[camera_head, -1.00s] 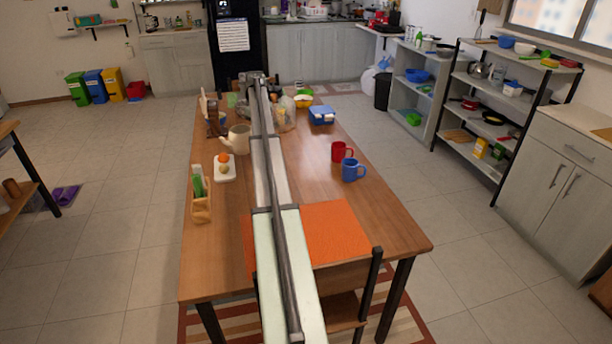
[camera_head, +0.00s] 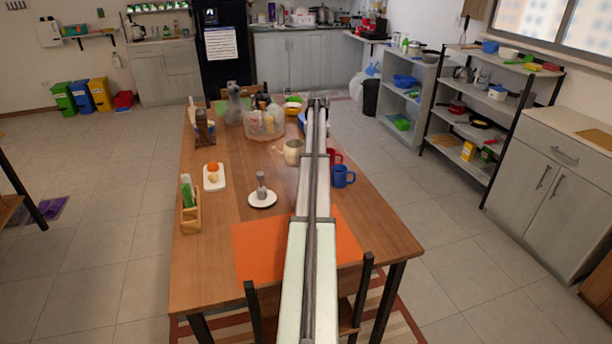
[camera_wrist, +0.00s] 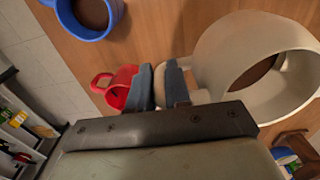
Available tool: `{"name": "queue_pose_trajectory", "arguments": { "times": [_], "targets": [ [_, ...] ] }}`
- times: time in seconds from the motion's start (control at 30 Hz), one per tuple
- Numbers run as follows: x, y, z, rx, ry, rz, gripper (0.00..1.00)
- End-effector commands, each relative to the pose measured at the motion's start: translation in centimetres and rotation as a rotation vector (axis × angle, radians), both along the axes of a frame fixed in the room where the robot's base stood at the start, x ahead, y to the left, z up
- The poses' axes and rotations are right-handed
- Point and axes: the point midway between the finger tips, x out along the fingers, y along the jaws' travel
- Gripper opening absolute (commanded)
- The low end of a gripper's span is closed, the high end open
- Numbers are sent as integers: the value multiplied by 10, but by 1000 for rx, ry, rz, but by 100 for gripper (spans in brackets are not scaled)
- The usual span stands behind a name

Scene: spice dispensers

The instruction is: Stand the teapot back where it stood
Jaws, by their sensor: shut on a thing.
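The cream teapot (camera_head: 292,151) is just left of my arm in the head view, over the middle of the table. In the wrist view the teapot (camera_wrist: 212,62) fills the right side, its round opening facing the camera and showing a brown inside. My gripper (camera_wrist: 160,84) is shut on a tan part between its fingers, beside the teapot wall; it looks like the handle. In the head view my arm hides the gripper. I cannot tell whether the teapot's base touches the table.
A red mug (camera_wrist: 118,90) is close beside the fingers, with a blue mug (camera_head: 343,176) near it. A white saucer (camera_head: 262,205) holding a grey object, a white board (camera_head: 214,184), a wooden caddy (camera_head: 189,219) and a clear bowl (camera_head: 262,126) are on the table (camera_head: 225,270).

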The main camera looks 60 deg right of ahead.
Motion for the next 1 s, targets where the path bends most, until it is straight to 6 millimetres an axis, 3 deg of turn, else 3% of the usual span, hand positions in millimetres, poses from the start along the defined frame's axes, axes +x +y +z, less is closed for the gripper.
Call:
{"name": "queue_pose_trajectory", "arguments": {
  "times": [0.3,0.77,1.0],
  "targets": [
    [0,0,-46,1,-1,1,0],
    [0,0,-88,1,-1,1,0],
    [1,0,-91,-1,-1,1,0]
  ]
}}
